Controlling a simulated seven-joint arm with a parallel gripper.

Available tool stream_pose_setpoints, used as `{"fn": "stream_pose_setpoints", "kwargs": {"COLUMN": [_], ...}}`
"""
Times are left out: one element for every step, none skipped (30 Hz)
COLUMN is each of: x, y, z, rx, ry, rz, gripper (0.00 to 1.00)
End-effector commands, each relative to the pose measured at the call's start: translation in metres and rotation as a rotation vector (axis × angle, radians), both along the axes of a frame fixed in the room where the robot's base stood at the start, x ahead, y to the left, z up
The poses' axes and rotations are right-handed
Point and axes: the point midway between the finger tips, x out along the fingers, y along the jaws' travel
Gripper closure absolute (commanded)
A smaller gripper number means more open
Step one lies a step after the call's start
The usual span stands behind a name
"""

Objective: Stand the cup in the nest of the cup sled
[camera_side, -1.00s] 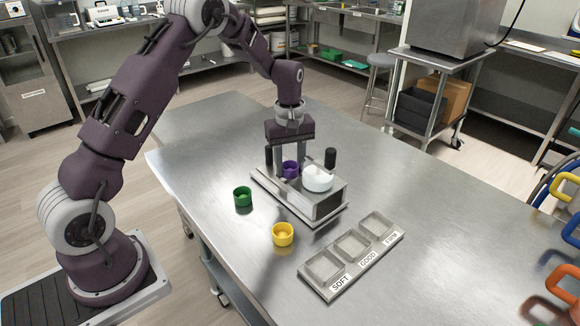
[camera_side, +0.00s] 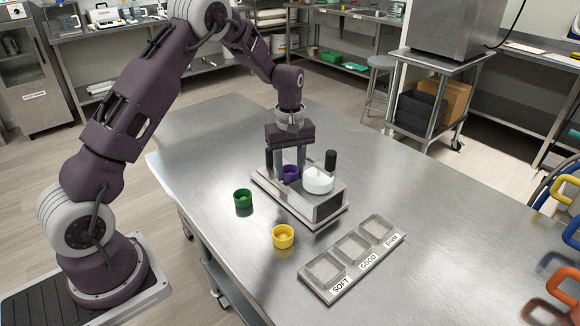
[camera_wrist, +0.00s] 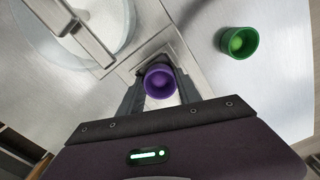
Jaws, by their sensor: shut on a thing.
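The purple cup (camera_side: 290,174) is upright between the fingers of my gripper (camera_side: 289,169), which is shut on it. They are low over the left part of the grey metal cup sled (camera_side: 298,204). I cannot tell whether the cup's base touches the sled.
A green cup (camera_side: 243,199) and a yellow cup (camera_side: 283,237) stand on the table. A labelled three-compartment tray (camera_side: 352,262) lies in front.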

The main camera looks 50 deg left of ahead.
Motion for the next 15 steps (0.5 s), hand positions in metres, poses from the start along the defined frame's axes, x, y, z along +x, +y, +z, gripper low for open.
{"fn": "stream_pose_setpoints", "kwargs": {"x": [-0.0003, -0.0003, -0.0003, -0.0002, -0.0002, -0.0003, -0.0003, -0.0003, -0.0002, -0.0001, 0.0001, 0.0002, 0.0002, 0.0001, 0.0], "y": [-0.0001, -0.0001, -0.0001, 0.0, 0.0, -0.0001, -0.0001, -0.0001, -0.0001, -0.0001, -0.0001, -0.0001, -0.0001, 0.0, -0.0001], "z": [-0.0019, -0.0029, -0.0037, -0.0035, -0.0035, -0.0036, -0.0036, -0.0034, -0.0026, -0.0017, -0.0004, 0.0015, 0.003, 0.0045, 0.0059], "rx": [-0.001, -0.001, -0.001, -0.001, -0.001, -0.001, -0.001, -0.001, -0.001, 0.0, 0.0, 0.0, 0.0, 0.0, 0.0], "ry": [0.001, 0.001, 0.001, 0.001, 0.001, 0.001, 0.001, 0.001, 0.001, 0.0, 0.0, 0.0, 0.0, 0.0, 0.0], "rz": [0.0, 0.0, 0.0, 0.0, 0.0, 0.0, 0.0, 0.0, 0.0, 0.0, 0.0, 0.0, 0.0, 0.0, 0.0], "gripper": [1.0, 1.0, 1.0, 1.0, 1.0, 1.0, 1.0, 1.0, 1.0, 1.0, 1.0, 1.0, 1.0, 1.0, 1.0]}}
